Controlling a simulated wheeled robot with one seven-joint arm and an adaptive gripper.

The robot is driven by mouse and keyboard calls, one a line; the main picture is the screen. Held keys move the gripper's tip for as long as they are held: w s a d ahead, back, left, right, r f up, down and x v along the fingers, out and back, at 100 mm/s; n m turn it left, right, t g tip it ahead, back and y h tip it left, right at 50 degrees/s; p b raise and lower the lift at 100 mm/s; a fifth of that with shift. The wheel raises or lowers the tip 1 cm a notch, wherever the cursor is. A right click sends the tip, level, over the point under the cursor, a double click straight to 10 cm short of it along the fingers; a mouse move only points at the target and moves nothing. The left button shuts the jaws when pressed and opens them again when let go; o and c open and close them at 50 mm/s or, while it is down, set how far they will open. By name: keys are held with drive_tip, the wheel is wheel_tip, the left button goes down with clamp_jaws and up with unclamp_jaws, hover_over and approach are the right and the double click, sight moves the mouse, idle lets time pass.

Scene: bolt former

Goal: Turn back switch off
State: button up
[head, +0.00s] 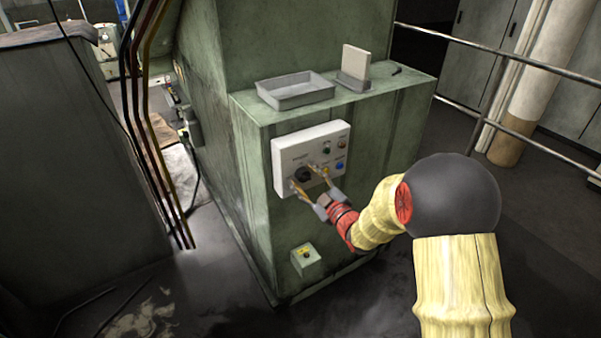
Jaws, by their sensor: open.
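A light grey control box (284,151) is mounted on the front of the green machine cabinet. A dark round rotary switch (302,173) sits at the lower left of its face. My gripper (303,178) is open in front of the box, with one finger to the lower left of the switch and the other to its upper right. I cannot tell whether the fingers touch the switch. The switch's pointer position is too small to read.
A grey tray (296,101) and an upright pale block in a holder (355,66) stand on the cabinet top (340,97). Cables (150,120) hang at left. A metal railing (485,118) runs at right.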

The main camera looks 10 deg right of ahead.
drive_tip(key=m+p, duration=0.2)
drive_tip(key=shift+s+d+r+p, duration=0.15)
drive_tip(key=shift+r+p, duration=0.1)
drive_tip(key=shift+p, duration=0.15)
drive_tip(key=shift+m+p, duration=0.65)
drive_tip(key=shift+m, duration=0.05)
drive_tip(key=shift+f+m, duration=0.15)
drive_tip(key=shift+m, duration=0.45)
drive_tip(key=m, duration=0.3)
drive_tip(key=shift+f+p, duration=0.1)
drive_tip(key=shift+p, duration=0.25)
drive_tip(key=shift+c, duration=1.4)
clamp_jaws()
